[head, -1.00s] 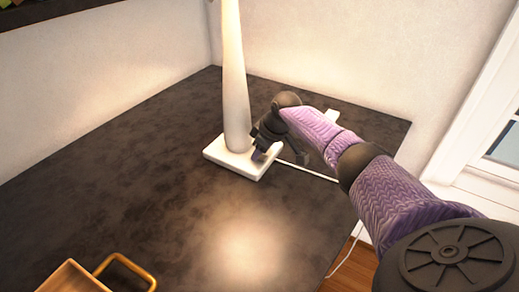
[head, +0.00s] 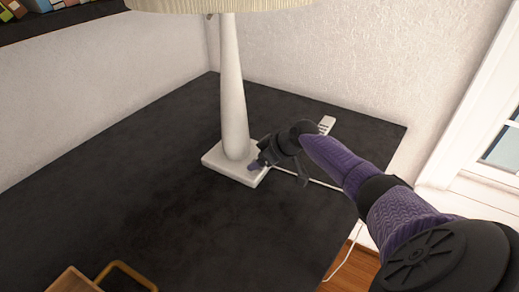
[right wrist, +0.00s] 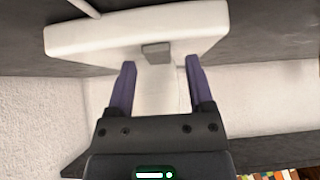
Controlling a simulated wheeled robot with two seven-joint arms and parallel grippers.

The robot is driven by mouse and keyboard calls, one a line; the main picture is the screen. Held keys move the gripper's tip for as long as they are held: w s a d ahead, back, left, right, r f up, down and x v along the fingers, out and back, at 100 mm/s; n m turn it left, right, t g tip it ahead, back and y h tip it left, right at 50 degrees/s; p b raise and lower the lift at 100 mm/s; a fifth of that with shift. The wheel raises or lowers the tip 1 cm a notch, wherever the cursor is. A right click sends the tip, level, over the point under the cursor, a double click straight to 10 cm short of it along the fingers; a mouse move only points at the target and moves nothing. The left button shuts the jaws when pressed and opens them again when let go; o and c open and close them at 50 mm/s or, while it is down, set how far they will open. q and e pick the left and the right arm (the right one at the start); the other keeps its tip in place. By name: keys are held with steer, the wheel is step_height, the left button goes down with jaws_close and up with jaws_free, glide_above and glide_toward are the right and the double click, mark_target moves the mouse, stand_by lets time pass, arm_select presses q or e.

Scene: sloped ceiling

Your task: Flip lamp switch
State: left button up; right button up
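A white table lamp (head: 232,95) stands upright on a dark tabletop, with its pleated shade (head: 215,4) cut off by the top edge of the head view. The lamp is unlit. Its square white base (head: 222,166) also shows in the right wrist view (right wrist: 100,34), with a small grey switch (right wrist: 156,53) on it. My right gripper (head: 259,166) is at the right side of the base. In the right wrist view its two purple fingers (right wrist: 158,68) are apart, with the switch just beyond and between the tips. I cannot tell whether a finger touches it. My left gripper is out of view.
A white power strip (head: 326,125) lies at the table's back right, with a white cord (head: 325,184) running near my right arm. The table's left and middle are clear.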

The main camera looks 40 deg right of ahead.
steer(key=shift+r, duration=0.1)
steer(key=p+v, duration=0.3)
steer(key=v, duration=0.2)
steer(key=shift+r, duration=0.15)
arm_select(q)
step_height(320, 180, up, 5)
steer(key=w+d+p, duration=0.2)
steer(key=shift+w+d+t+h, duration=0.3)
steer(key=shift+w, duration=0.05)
arm_select(e)
steer(key=v, duration=0.4)
steer(key=shift+s+r, duration=0.1)
steer(key=shift+s, duration=0.25)
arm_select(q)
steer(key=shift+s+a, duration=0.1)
